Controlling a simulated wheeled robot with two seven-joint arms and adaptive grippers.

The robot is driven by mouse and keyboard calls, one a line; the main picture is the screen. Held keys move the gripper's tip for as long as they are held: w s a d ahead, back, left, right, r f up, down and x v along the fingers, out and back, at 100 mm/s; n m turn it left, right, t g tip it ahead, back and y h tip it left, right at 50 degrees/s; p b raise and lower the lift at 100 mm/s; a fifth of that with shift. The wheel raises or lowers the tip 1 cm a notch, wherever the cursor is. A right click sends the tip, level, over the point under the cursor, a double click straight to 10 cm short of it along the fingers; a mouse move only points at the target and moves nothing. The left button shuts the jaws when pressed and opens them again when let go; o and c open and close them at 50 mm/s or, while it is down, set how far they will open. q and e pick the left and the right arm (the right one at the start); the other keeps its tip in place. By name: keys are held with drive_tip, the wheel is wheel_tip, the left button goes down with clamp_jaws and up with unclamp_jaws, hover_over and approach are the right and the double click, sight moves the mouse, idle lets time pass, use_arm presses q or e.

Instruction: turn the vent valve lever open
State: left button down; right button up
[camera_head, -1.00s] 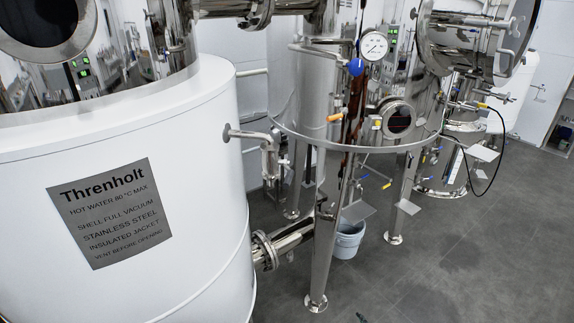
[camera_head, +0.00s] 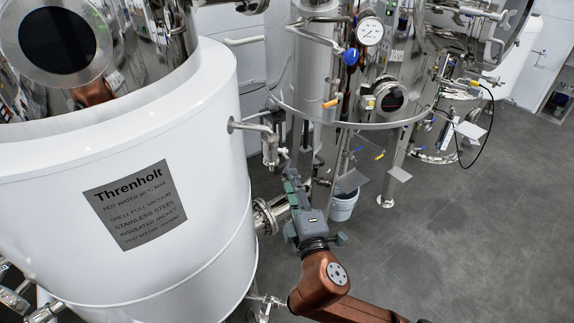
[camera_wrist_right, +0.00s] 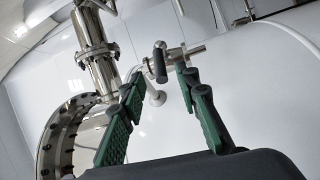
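The vent valve (camera_head: 269,148) is on a short bent pipe from the side of the white tank, at the middle of the head view. In the right wrist view, a dark cylindrical lever grip (camera_wrist_right: 160,62) stands in front of the valve's metal pipe (camera_wrist_right: 190,51). My right gripper (camera_head: 289,178) is just below and right of the valve in the head view. Its green-padded fingers (camera_wrist_right: 160,80) are apart, with the lever grip between their tips in the picture. No contact is visible, and the depth gap cannot be told. My left gripper is not in view.
The white tank (camera_head: 215,130) with its nameplate fills the left. A flanged pipe (camera_head: 268,216) runs low beside my right gripper. A steel vessel with a gauge (camera_head: 369,31), blue knob (camera_head: 351,57) and orange handle (camera_head: 331,103) stands behind. Grey floor (camera_head: 470,230) is clear at right.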

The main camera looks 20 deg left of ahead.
sight(287, 167)
drive_tip(key=p+x, duration=0.1)
drive_tip(key=x, duration=0.4)
drive_tip(key=shift+w+a, duration=0.2)
drive_tip(key=shift+w, duration=0.2)
drive_tip(key=shift+c, duration=0.3)
drive_tip(key=shift+f, duration=0.1)
clamp_jaws()
